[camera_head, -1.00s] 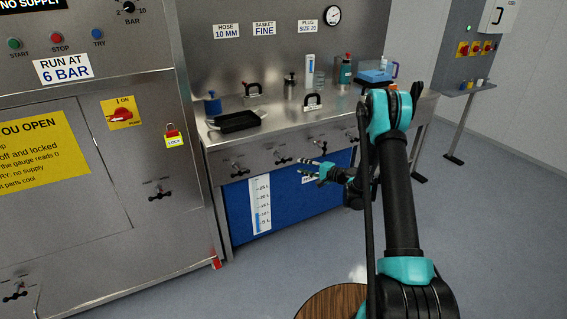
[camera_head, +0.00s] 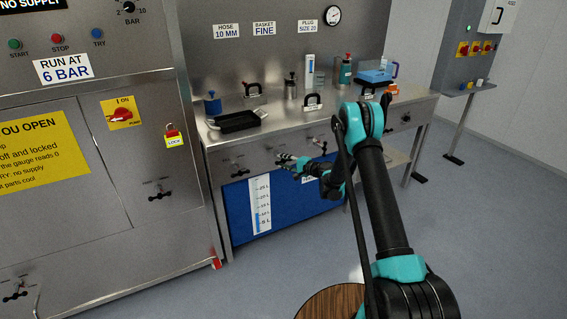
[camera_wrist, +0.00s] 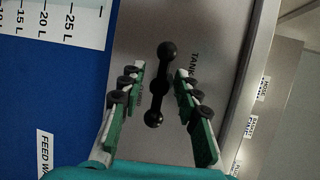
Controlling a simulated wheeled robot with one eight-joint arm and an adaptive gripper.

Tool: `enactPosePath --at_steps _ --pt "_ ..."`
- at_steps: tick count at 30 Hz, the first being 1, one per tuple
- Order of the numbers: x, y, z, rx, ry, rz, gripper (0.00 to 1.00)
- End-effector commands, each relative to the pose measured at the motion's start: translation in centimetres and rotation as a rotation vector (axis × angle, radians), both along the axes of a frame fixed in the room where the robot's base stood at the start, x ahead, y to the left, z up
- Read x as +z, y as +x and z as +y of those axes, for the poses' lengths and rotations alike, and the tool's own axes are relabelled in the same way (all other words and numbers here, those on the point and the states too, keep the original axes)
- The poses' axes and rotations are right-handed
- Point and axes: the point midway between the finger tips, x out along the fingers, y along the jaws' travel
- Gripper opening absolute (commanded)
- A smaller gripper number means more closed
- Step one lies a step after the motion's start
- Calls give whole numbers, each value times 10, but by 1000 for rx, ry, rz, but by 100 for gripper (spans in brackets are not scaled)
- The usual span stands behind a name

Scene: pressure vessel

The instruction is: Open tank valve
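The tank valve is a black bar handle with ball ends (camera_wrist: 160,86) on a steel panel lettered "TANK" (camera_wrist: 194,66). In the wrist view it lies between the two fingers of my gripper (camera_wrist: 160,72), with a gap on each side. The gripper is open, with green fingers and dark pads. In the head view my gripper (camera_head: 287,161) is at the bench's front panel, over the second valve from the left, and hides most of it. I cannot tell how deep the handle sits between the fingers. The blue tank front (camera_head: 285,209) with its litre scale (camera_head: 261,205) is below.
Another valve handle (camera_head: 238,170) is to the left on the same panel, and one (camera_head: 320,144) is to the right. A black tray (camera_head: 236,121) and several bottles stand on the bench top. A steel cabinet (camera_head: 150,235) stands at the left. Open floor is in front.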

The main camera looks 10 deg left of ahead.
Motion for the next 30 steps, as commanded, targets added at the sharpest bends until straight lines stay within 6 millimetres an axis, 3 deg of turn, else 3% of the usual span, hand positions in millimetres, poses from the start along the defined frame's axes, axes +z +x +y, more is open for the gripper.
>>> enactPosePath --at_steps 2,10,30 --pt "0 0 0 0 0 0 33" --pt "0 0 0 0 0 0 0" --pt "-2 -1 -2 0 -102 -66 0"
